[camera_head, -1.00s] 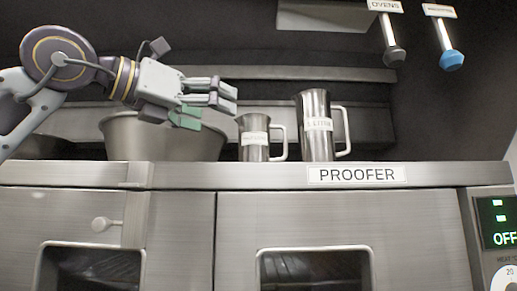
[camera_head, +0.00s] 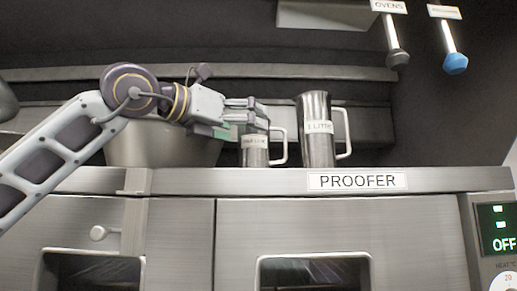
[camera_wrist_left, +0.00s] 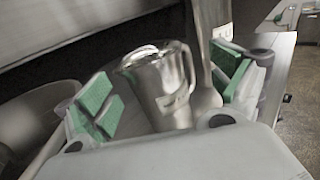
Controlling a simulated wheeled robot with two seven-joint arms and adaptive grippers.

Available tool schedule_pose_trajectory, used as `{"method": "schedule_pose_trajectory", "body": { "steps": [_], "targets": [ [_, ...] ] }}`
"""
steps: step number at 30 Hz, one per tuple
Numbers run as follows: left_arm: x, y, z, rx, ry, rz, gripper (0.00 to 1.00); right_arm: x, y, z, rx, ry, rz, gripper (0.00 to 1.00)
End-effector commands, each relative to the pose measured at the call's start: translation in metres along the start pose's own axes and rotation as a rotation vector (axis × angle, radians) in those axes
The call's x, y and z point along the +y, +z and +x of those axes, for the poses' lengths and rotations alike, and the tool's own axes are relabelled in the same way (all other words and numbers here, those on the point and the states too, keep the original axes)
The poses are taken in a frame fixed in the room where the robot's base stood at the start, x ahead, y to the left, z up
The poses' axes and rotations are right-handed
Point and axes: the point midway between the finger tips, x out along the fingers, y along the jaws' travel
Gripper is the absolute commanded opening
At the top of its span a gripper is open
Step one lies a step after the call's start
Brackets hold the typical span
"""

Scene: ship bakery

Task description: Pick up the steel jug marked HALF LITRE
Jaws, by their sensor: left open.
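The small steel jug (camera_head: 255,157) stands upright on the proofer's top, its side handle to the right and its white label too blurred to read fully. My left gripper (camera_head: 250,118) is at the jug's upper part, its fingers overlapping the jug's rim in the head view. In the left wrist view the jug (camera_wrist_left: 165,90) lies between the spread green-padded fingers of the open gripper (camera_wrist_left: 168,92). I see no grip on it; contact cannot be told. My right gripper is not in view.
A taller steel jug marked 1 LITRE (camera_head: 317,150) stands just right of the small one. A large steel bowl (camera_head: 160,152) sits to the left, behind my left arm. The PROOFER front edge (camera_head: 430,178) runs below. A back ledge (camera_head: 350,74) runs behind.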

Motion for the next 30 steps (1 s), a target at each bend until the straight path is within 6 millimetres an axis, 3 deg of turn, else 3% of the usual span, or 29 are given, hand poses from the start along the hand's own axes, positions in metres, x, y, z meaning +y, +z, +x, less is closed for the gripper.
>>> {"method": "schedule_pose_trajectory", "body": {
  "steps": [14,23,30],
  "targets": [
    [0.001,0.001,0.004,0.001,0.0,-0.001,0.94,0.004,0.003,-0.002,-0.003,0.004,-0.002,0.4],
    [0.007,0.006,0.027,0.002,0.0,-0.001,0.94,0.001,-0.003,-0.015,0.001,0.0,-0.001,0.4],
    [0.007,0.006,0.048,0.001,0.0,0.0,0.94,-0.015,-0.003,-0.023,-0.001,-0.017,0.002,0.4]
  ]
}}
